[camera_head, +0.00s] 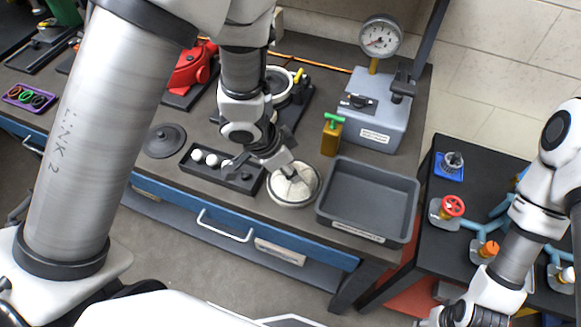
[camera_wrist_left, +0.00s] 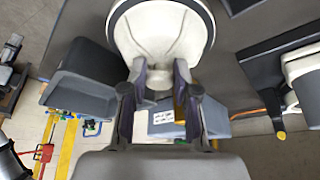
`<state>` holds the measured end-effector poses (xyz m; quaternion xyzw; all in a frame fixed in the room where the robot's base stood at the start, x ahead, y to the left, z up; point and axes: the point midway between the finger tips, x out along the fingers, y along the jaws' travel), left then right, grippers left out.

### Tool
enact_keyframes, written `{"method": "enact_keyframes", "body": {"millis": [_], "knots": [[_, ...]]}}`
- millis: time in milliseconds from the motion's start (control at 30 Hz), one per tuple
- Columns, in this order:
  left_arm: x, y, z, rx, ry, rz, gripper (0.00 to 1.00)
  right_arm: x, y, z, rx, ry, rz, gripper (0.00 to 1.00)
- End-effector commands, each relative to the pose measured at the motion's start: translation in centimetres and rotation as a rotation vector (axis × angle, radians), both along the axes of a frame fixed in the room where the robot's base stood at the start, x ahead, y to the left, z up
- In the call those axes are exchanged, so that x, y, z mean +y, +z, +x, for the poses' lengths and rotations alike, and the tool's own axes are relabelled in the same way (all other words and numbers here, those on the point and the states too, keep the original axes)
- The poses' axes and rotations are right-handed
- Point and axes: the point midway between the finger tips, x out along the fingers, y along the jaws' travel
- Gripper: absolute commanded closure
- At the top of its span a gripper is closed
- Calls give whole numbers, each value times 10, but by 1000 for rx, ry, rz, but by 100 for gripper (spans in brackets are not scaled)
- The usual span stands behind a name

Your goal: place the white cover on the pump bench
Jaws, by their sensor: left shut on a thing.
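The white cover (camera_head: 290,190) is a round, pale disc near the front edge of the dark grey bench, left of the grey tray. It fills the top of the left wrist view (camera_wrist_left: 163,32), with a darker rim around it. My left gripper (camera_head: 285,168) reaches down over the cover. Its two fingers (camera_wrist_left: 160,78) are shut on the cover's near part. I cannot tell whether the cover touches the bench. My right gripper (camera_head: 442,317) is at the bottom edge, small and partly cut off; its fingers are unclear.
The empty grey tray (camera_head: 400,190) stands right of the cover. A dark block with white knobs (camera_head: 222,172) and a dark round lid (camera_head: 164,140) lie left. Behind are a round pale-rimmed housing (camera_head: 279,84), a green-handled valve (camera_head: 331,137) and a gauge box (camera_head: 375,108).

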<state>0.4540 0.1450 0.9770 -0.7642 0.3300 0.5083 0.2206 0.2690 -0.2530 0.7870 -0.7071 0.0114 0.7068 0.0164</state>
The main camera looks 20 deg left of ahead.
Motion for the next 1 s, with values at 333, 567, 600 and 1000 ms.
{"method": "enact_keyframes", "body": {"millis": [333,567,600,1000], "knots": [[0,-4,0,0,0,0,46,0,-2,0,0,0,0,60],[0,4,0,-1,0,0,46,0,3,0,0,0,0,60],[2,8,-1,-2,1,-1,46,0,3,0,0,0,0,60],[28,99,-26,-3,1,-3,46,0,39,0,0,0,0,60]]}}
